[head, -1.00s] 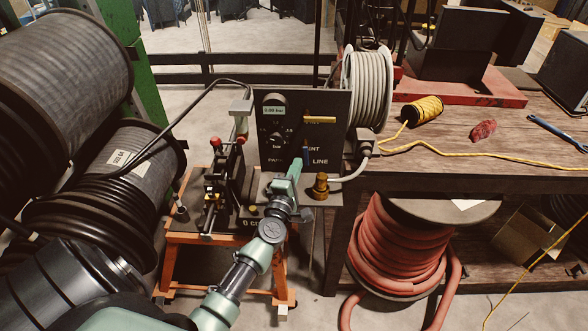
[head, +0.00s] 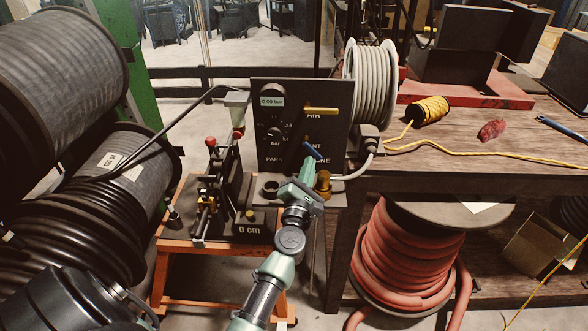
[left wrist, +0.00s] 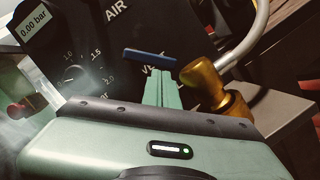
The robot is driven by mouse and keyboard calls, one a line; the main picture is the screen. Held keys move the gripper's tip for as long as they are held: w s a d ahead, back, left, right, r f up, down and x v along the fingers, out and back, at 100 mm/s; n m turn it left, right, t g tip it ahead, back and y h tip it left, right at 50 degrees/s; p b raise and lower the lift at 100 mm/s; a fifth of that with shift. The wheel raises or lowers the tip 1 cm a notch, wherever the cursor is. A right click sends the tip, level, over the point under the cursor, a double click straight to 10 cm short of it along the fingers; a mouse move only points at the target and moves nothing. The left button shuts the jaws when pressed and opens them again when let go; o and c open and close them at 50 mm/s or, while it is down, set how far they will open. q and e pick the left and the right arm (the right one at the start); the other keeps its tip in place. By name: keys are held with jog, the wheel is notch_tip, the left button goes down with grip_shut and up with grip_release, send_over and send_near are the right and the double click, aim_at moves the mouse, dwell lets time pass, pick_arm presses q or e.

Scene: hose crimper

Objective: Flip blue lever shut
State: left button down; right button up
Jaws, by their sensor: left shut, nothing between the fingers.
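My left gripper (head: 307,170) is shut and empty. Its fingertips (left wrist: 160,73) are just below the lever in both views; I cannot tell whether they touch it. My right gripper is not in view.
A yellow lever (head: 320,111) lies level higher on the panel, and the gauge (head: 271,102) reads 0.00 bar. A brass fitting (head: 323,184) stands close right of my gripper. The crimper (head: 216,190) is on the orange stand at left; a wooden bench (head: 480,165) is at right.

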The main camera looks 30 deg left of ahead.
pick_arm(q)
jog(key=shift+d, duration=0.1)
dwell(0.6)
jog(key=b+v, duration=0.1)
jog(key=v, duration=0.6)
jog(key=shift+s+d+b, duration=0.15)
jog(key=shift+s+b, duration=0.15)
jog(key=shift+s, duration=0.05)
jog(key=shift+a+p+v, duration=0.25)
jog(key=shift+p+v, duration=0.15)
jog(key=shift+v, duration=0.7)
jog(key=shift+r, duration=0.15)
